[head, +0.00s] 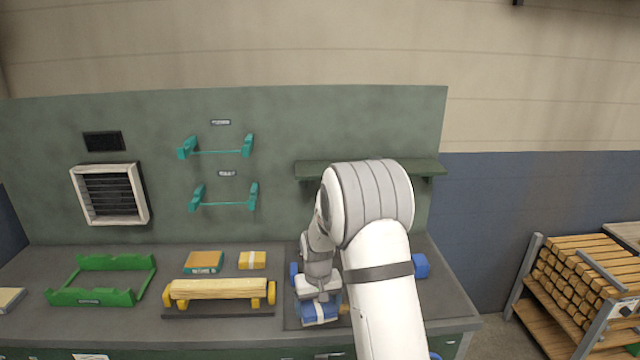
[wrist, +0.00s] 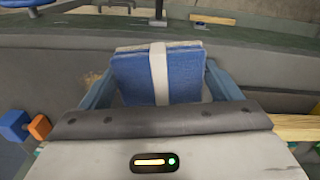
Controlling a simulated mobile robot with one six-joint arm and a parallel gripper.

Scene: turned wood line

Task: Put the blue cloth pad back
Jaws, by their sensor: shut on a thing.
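The blue cloth pad (head: 320,311) has a white band around it and sits in my gripper (head: 318,298) over the front right part of the bench. In the wrist view the blue cloth pad (wrist: 183,75) fills the space between the two blue fingers of my gripper (wrist: 160,88), which is shut on it. Its lower end is hidden by the gripper body. I cannot tell whether the pad touches the bench.
A green cradle (head: 147,291), an orange-topped block (head: 204,262), a yellow banded pad (head: 252,260) and a wooden piece on yellow supports (head: 218,290) are left of my arm. Blue blocks (head: 421,265) stand right. A shelf (head: 310,170) and teal brackets (head: 248,146) are on the back panel.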

